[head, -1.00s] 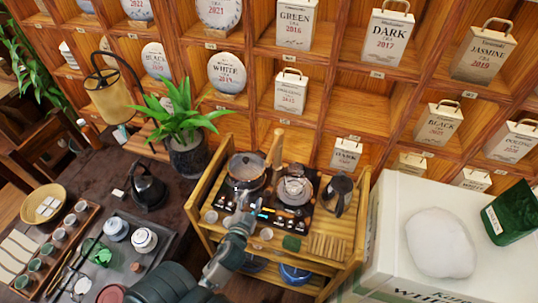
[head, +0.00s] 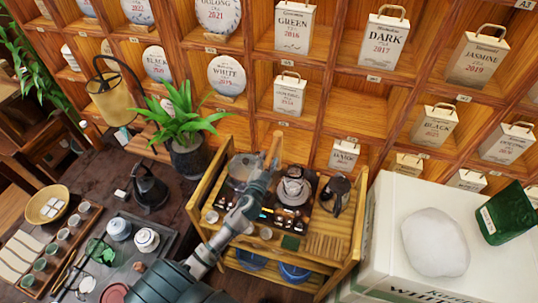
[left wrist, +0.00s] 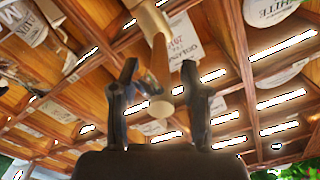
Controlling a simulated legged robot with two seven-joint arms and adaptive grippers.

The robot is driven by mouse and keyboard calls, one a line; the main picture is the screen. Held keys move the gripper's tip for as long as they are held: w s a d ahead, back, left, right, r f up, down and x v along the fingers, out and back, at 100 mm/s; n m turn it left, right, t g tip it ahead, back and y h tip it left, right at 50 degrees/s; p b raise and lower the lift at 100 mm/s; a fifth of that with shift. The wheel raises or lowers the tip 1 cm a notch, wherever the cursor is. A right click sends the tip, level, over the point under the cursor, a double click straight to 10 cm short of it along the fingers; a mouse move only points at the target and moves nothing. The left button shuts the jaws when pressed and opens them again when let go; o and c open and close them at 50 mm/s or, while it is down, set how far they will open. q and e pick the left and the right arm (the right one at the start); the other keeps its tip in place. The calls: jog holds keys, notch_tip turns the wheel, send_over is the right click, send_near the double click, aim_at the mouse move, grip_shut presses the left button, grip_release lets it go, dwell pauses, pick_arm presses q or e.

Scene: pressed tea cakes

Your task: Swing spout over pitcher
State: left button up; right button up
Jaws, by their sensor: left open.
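A pot (head: 240,168) sits on the left of the black hob on the wooden cart. A pale wooden handle-like bar (head: 274,148) rises beside it; I cannot tell what it joins. My left gripper (head: 266,178) is just below this bar. In the left wrist view the open fingers (left wrist: 160,95) stand either side of the wooden bar (left wrist: 157,45), with gaps visible. A glass vessel (head: 293,188) is on the right of the hob. A dark-handled jug, perhaps the pitcher (head: 338,190), stands right of it. No spout can be made out. My right gripper is not in view.
The wooden cart (head: 208,180) has raised side rails. A potted plant (head: 187,155) and black kettle (head: 150,187) stand to its left. A white box (head: 385,230) is close on the right. Tall tea shelves (head: 345,105) stand behind.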

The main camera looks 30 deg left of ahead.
pick_arm(q)
jog(key=shift+w+d, duration=0.1)
jog(key=shift+w, duration=0.85)
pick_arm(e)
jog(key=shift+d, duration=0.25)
pick_arm(q)
jog(key=shift+c, duration=0.5)
jog(key=shift+a, duration=0.4)
grip_shut()
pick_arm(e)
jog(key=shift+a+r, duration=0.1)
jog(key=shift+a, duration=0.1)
pick_arm(q)
jog(key=shift+d, duration=0.15)
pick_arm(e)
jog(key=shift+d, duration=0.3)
